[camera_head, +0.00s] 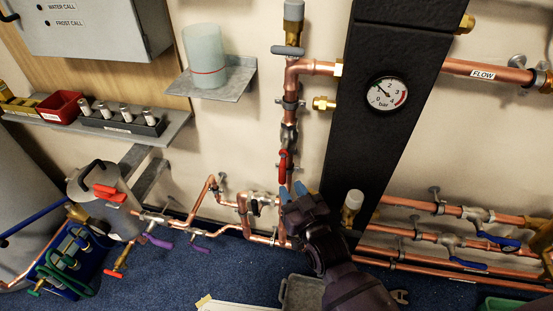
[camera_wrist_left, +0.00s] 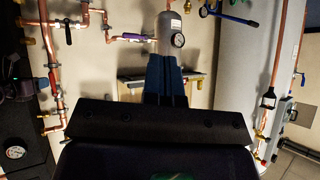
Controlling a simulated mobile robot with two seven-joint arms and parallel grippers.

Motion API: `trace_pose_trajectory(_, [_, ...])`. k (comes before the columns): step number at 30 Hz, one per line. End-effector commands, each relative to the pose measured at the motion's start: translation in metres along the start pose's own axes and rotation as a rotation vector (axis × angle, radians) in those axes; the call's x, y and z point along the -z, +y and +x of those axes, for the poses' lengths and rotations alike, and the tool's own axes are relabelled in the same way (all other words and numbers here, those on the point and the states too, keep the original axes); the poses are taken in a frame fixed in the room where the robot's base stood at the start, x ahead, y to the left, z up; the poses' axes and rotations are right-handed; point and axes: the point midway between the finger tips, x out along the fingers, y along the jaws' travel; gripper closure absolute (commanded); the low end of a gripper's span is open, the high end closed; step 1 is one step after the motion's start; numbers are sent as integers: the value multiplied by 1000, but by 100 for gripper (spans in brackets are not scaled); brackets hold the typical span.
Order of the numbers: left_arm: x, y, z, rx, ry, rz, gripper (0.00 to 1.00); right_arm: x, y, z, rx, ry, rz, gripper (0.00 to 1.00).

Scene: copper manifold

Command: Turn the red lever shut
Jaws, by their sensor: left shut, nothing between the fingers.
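The red lever (camera_head: 283,165) sits on a vertical copper pipe left of the black panel. It points down, roughly along the pipe. My right gripper (camera_head: 293,191) is just below the lever, its blue fingertips spread apart with nothing seen between them. The tips look close to the lever's lower end, but I cannot tell whether they touch it. In the left wrist view, my left gripper (camera_wrist_left: 166,60) has its blue fingers shut and empty, in front of the wall. A red lever (camera_wrist_left: 52,128) shows at the left there, apart from these fingers. My left gripper is outside the head view.
A black panel with a gauge (camera_head: 386,93) stands right of the lever. A shelf with a clear beaker (camera_head: 205,57) is to the left. A grey vessel (camera_head: 104,203) carries other red handles. Blue-handled valves (camera_head: 497,241) line the right pipes. A grey bin (camera_head: 301,292) is on the floor.

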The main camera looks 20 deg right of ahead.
Motion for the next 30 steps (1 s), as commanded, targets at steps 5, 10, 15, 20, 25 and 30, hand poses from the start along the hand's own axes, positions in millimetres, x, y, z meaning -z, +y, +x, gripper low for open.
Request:
trace_pose_trajectory(5, [-4, 1, -1, -1, -9, 1, 100, 0, 0, 6, 0, 2, 1, 70])
trace_pose_trajectory(10, [-14, 2, -2, -3, -29, 8, 100, -1, -1, 23, 0, 0, 1, 70])
trace_pose_trajectory(15, [-17, 4, 0, -6, -30, 20, 100, -3, -1, 45, 0, -1, 1, 70])
trace_pose_trajectory(20, [-12, 4, 1, -7, -16, 29, 100, -2, -1, 62, 0, -1, 1, 70])
trace_pose_trajectory(25, [-6, 5, 2, -8, 1, 35, 100, -1, 0, 72, -1, 0, 1, 70])
trace_pose_trajectory(30, [-3, 5, 4, -9, 7, 39, 100, 0, 0, 76, -1, 1, 1, 70])
